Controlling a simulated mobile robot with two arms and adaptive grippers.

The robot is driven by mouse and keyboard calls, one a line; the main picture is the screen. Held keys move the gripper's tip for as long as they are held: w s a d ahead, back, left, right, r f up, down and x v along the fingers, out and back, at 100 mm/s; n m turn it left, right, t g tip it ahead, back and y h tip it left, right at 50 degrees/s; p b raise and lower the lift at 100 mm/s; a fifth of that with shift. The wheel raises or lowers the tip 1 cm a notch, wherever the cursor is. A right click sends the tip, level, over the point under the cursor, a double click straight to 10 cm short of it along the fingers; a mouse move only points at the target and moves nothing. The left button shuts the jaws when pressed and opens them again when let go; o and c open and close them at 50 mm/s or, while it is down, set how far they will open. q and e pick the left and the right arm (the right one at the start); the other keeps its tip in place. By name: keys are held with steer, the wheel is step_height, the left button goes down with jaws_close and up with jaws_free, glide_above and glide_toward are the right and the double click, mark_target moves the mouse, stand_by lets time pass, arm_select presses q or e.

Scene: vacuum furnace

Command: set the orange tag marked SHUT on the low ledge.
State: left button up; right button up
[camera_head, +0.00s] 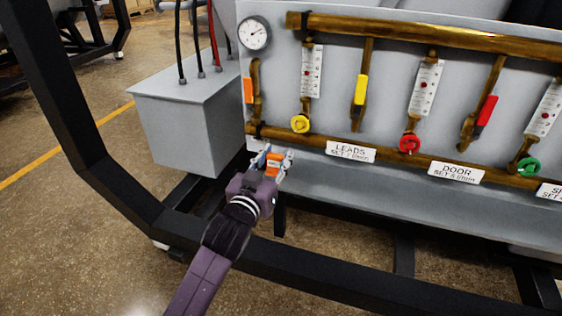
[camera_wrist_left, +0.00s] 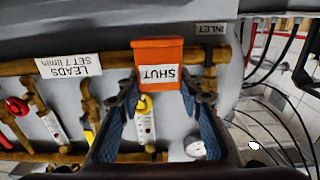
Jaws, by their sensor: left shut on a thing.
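The orange tag (camera_wrist_left: 160,65) marked SHUT is held between the two fingers of my left gripper (camera_wrist_left: 160,105) in the left wrist view, its lettering upside down there. In the head view the tag (camera_head: 273,161) shows small between the fingertips of my left gripper (camera_head: 272,160). The gripper is shut on it, just in front of the lower brass pipe's left end. The low ledge (camera_head: 370,192) is the grey shelf under the pipes; its left end lies beside the gripper. I cannot tell whether the tag touches the ledge. My right gripper is not in view.
A brass manifold with a lower pipe (camera_head: 390,157), a yellow knob (camera_head: 300,124), a red knob (camera_head: 409,144) and a green knob (camera_head: 528,167) runs above the ledge. A grey box (camera_head: 190,115) with cables stands left. A black frame beam (camera_head: 330,275) crosses in front.

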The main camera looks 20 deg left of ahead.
mark_target(281, 159)
arm_select(q)
steer(key=w, duration=0.4)
steer(key=shift+d, duration=0.1)
steer(key=shift+f+b, duration=0.85)
steer(key=shift+f, duration=0.95)
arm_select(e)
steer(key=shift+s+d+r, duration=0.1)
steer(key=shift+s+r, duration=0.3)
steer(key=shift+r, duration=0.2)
arm_select(q)
steer(key=shift+f, duration=0.1)
steer(key=o, duration=0.9)
steer(key=shift+o, duration=0.2)
